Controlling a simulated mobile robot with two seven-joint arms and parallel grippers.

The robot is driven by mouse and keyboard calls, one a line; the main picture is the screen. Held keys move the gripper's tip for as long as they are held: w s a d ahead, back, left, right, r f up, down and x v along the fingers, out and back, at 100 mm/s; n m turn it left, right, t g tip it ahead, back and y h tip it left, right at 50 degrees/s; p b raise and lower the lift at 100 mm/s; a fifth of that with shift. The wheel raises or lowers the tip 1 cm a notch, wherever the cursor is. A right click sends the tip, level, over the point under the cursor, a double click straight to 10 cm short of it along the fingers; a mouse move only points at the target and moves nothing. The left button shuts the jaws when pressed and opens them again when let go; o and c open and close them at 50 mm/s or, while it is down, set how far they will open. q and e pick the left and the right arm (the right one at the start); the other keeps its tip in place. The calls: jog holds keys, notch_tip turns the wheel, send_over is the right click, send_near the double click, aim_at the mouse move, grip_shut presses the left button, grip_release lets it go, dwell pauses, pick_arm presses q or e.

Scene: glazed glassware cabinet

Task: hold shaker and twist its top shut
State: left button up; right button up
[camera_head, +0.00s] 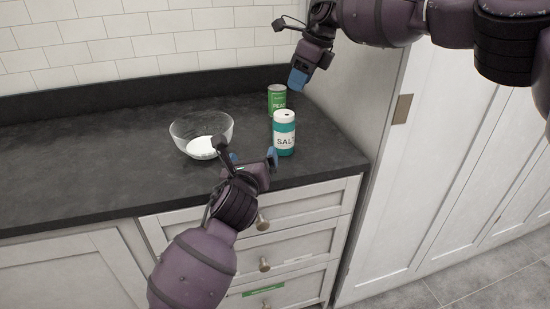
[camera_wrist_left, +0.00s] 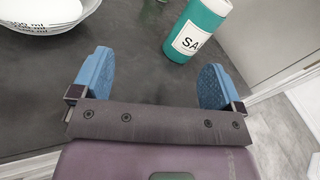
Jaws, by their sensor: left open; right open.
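The shaker is a teal canister (camera_head: 284,134) with a white "SALT" label and a white top, upright on the dark counter. In the left wrist view the shaker (camera_wrist_left: 197,30) stands just beyond my fingers, toward the right one. My left gripper (camera_head: 254,158) is open and empty, low at the counter's front, in front of and left of the shaker; its blue fingers (camera_wrist_left: 155,80) are apart and not around it. My right gripper (camera_head: 298,78) is above and behind the shaker, slightly to its right, with nothing seen in it. The shaker's lower rear side is hidden.
A green can (camera_head: 277,99) labelled "PEAS" stands close behind the shaker. A clear glass bowl (camera_head: 202,131) with white contents stands to the left. A tall white cabinet (camera_head: 385,150) borders the counter on the right. The counter's left part (camera_head: 80,170) is clear.

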aim_at(282, 138)
pick_arm(q)
jog(key=d+m, duration=0.2)
jog(key=d, duration=0.1)
jog(key=d+m+h, duration=0.1)
jog(key=d, duration=0.1)
jog(key=shift+w+d+m, duration=0.15)
jog(key=shift+w+m, duration=0.25)
jog(key=shift+w+d, duration=0.3)
jog(key=shift+w, duration=1.45)
jog(key=shift+w+d, duration=0.25)
jog(key=shift+w, duration=1.45)
jog(key=shift+w+d, duration=0.3)
jog(key=shift+w, duration=1.45)
jog(key=c, duration=1.1)
